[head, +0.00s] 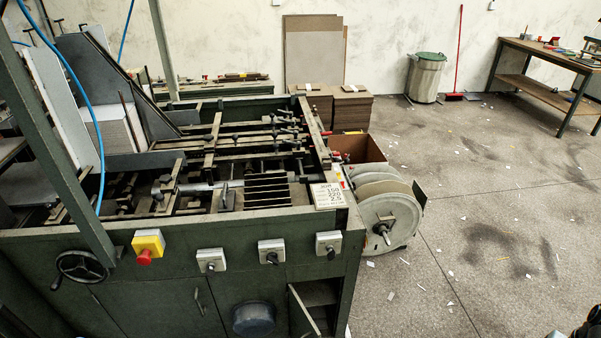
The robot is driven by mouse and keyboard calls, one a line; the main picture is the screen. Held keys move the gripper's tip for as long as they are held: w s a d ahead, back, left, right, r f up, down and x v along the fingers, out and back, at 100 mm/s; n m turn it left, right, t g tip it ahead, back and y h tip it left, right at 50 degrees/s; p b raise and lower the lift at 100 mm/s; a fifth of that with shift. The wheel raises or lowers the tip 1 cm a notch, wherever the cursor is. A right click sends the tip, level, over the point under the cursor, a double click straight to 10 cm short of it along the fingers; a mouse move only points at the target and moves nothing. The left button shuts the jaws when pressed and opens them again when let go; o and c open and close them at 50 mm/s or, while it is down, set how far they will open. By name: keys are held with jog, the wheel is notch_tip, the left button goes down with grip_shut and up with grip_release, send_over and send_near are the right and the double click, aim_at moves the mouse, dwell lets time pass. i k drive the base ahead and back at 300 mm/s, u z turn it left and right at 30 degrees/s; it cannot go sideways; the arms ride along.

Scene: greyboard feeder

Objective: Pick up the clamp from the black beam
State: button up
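Several small dark clamps (287,121) sit on the dark beams across the top of the green machine, mostly toward its back right. Another dark clamp-like block (227,197) stands nearer the front, left of a row of black slats (266,190). A dark beam (238,139) runs across the machine bed. The clamps look alike at this size, and I cannot tell which one the task names. My gripper is not recognisable in view; a dark shape at the bottom right corner is cut off by the picture edge.
The green machine (190,265) fills the left and has a handwheel (82,266) and a red stop button (145,257) in front. A large reel (388,220) juts from its right side. A workbench (545,62) stands back right. The littered floor (480,200) on the right is open.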

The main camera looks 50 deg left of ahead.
aim_at(326, 163)
jog(key=k, duration=1.5)
jog(key=u, duration=2.05)
jog(key=i, duration=1)
jog(key=z, duration=0.05)
